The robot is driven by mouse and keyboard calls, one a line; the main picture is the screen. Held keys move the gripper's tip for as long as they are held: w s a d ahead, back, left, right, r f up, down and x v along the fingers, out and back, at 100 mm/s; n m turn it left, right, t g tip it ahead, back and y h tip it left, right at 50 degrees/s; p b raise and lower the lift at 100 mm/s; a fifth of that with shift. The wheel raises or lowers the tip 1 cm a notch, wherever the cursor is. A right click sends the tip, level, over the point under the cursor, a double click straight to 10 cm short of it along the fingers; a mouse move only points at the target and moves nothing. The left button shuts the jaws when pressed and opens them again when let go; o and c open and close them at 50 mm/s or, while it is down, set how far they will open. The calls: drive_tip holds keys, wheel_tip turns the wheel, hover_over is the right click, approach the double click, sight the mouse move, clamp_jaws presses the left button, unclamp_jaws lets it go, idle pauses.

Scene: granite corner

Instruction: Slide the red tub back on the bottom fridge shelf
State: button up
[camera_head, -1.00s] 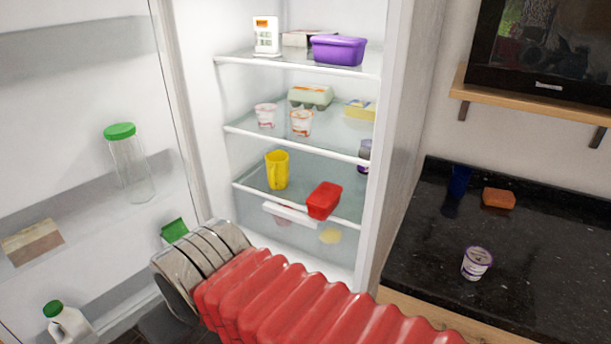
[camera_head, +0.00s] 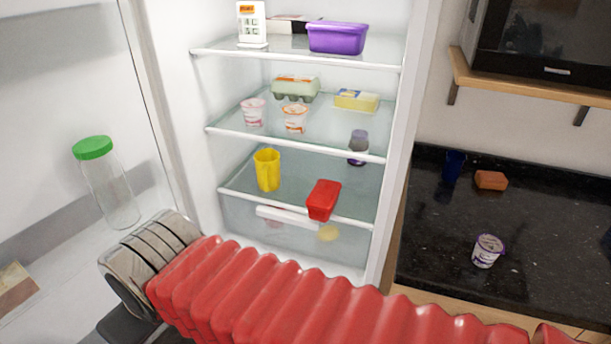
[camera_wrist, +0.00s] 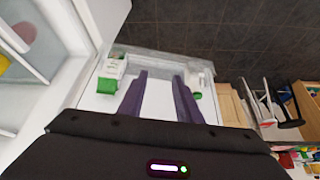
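The red tub (camera_head: 323,202) is on the bottom glass shelf (camera_head: 293,190) of the open fridge. It sits at the front edge, right of centre, with its front part overhanging the shelf's white rail. In the head view my red-sleeved arm crosses the lower foreground and its end hides my gripper. In the wrist view my gripper (camera_wrist: 160,76) has two dark purple fingers standing apart with nothing between them. It is away from the tub, which I cannot make out there.
A yellow jug (camera_head: 267,171) stands left of the tub on the same shelf. The open fridge door, left, holds a green-lidded jar (camera_head: 108,185). A worktop (camera_head: 440,235) lies right of the fridge. Shelf behind the tub looks clear.

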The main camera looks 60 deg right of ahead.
drive_tip(key=shift+o, duration=0.2)
drive_tip(key=shift+a, duration=0.1)
